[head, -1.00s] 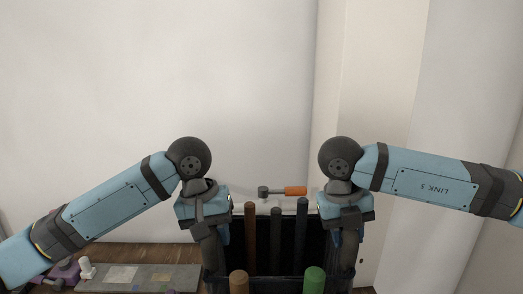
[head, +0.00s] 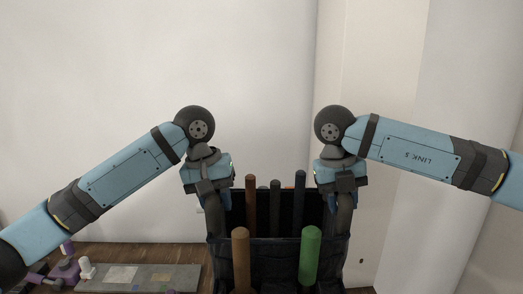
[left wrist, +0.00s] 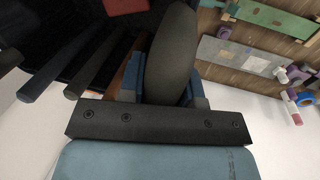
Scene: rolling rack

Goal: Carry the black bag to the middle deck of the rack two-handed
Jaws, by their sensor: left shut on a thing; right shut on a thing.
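The black bag (head: 272,262) is upright and open at the top, in the lower middle of the head view. Several rods stick out of it, among them a brown one (head: 241,262) and a green one (head: 310,258) at the front. My left gripper (head: 213,198) is shut on the bag's left handle, and my right gripper (head: 343,203) on its right handle. In the left wrist view the dark handle (left wrist: 172,55) stands between the blue fingers of my left gripper (left wrist: 163,90). The bag's underside is out of view. I cannot make out the rack's decks.
A wooden surface (head: 115,252) at lower left bears a grey plate (head: 170,277), a purple item (head: 66,268) and a small white item (head: 87,268). The left wrist view also shows a green strip (left wrist: 275,17) there. A pale wall (head: 120,90) stands behind.

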